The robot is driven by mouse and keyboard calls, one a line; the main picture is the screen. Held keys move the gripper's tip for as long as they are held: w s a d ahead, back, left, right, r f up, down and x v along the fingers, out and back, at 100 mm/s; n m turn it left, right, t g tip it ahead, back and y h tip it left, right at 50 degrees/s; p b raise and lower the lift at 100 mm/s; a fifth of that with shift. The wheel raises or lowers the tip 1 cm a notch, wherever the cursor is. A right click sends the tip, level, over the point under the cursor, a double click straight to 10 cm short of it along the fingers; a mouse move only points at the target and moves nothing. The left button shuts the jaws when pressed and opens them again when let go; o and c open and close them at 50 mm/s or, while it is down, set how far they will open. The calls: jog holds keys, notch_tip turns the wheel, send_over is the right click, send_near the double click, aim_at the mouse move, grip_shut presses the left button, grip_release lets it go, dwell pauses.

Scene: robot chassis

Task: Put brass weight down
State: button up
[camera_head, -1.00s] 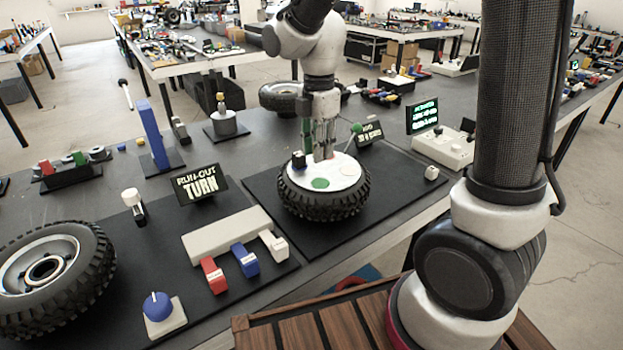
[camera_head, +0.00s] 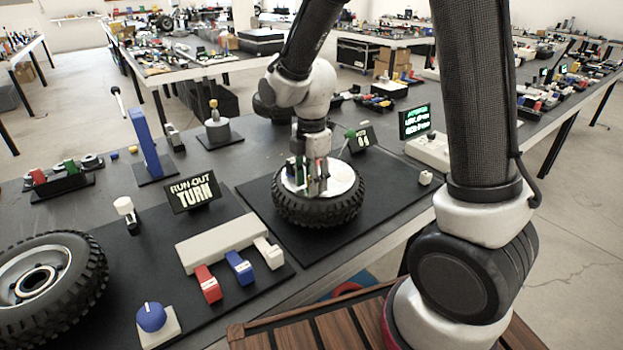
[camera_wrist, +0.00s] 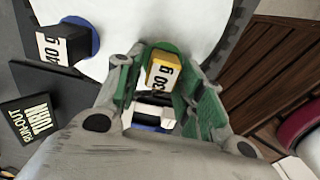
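The brass weight (camera_wrist: 161,72), a yellow block marked 30 g, is between the fingertips of my gripper (camera_wrist: 160,80) in the wrist view. It is over a green disc (camera_wrist: 165,46) on the wheel's white top; I cannot tell whether its base touches the disc. A narrow gap seems to show left of the weight, so whether the fingers press on it is unclear. In the head view my gripper (camera_head: 311,190) points down onto the wheel's white top (camera_head: 340,178), and its fingers hide the weight. A black 40 g weight (camera_wrist: 64,46) stands on a blue disc to the left.
The wheel's black tyre (camera_head: 318,211) rests on a dark mat. A RUN-OUT TURN sign (camera_head: 192,193), a pale block (camera_head: 222,242), red, blue and white levers, and a blue knob (camera_head: 151,317) stand to the left. A small sign (camera_head: 361,139) and a green-lit display (camera_head: 415,121) are behind right.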

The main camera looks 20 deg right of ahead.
jog(key=shift+r, duration=0.1)
notch_tip(320, 180, up, 12)
jog(key=s+d+r+m+t, duration=0.2)
jog(key=s+d+r+m, duration=0.1)
jog(key=s+d+m, duration=0.5)
jog(key=s+d+r+m+t, duration=0.2)
jog(key=s+d+r+m, duration=0.1)
jog(key=s+d+m, duration=0.4)
jog(key=s+m, duration=0.3)
jog(key=m, duration=0.3)
jog(key=shift+s+d+r+m, duration=0.25)
jog(key=shift+s+d+m, duration=0.05)
jog(key=shift+s+d, duration=0.1)
dwell(1.0)
